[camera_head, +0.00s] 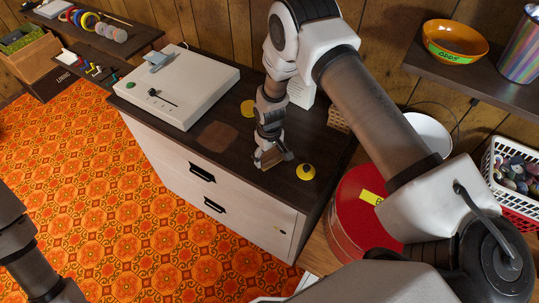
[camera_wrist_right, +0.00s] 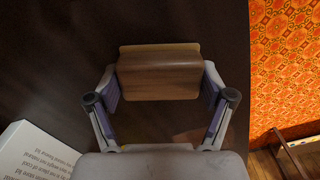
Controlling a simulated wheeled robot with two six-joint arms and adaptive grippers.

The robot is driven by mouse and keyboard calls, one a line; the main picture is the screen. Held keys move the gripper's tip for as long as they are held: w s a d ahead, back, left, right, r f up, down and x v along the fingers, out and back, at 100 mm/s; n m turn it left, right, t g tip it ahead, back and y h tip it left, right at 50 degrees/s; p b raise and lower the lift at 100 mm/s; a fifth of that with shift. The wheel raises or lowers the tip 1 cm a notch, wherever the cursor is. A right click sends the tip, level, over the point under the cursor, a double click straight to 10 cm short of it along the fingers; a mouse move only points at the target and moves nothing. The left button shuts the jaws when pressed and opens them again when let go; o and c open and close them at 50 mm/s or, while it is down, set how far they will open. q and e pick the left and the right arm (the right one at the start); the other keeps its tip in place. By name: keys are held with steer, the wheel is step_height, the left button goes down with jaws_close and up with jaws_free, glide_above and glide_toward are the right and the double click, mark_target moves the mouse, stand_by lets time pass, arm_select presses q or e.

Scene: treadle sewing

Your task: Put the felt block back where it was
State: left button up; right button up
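The felt block (camera_wrist_right: 160,75) is a brown wooden block with a thin tan layer along its edge. In the right wrist view it sits between my right gripper's (camera_wrist_right: 160,80) two fingers, which meet its sides. In the head view the right gripper (camera_head: 271,157) points down over the dark cabinet top, and the block (camera_head: 267,161) shows partly at its fingertips. Whether the block touches the top is hard to tell. A flat brown square (camera_head: 218,135) lies on the top, left of the gripper. My left gripper is out of view; only its arm shows at lower left.
A white machine box (camera_head: 178,88) stands on the cabinet's left part. A yellow disc (camera_head: 248,108) lies behind the gripper, and a yellow round thing with a dark knob (camera_head: 307,171) stands to its right. A red tin (camera_head: 358,215) is beyond the cabinet's right edge.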

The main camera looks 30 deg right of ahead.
mark_target(269, 155)
steer(key=shift+o, duration=1.2)
steer(key=shift+s+a+r, duration=0.1)
steer(key=shift+r, duration=0.4)
step_height(269, 155, up, 11)
steer(key=b, duration=0.3)
steer(key=shift+r, duration=0.2)
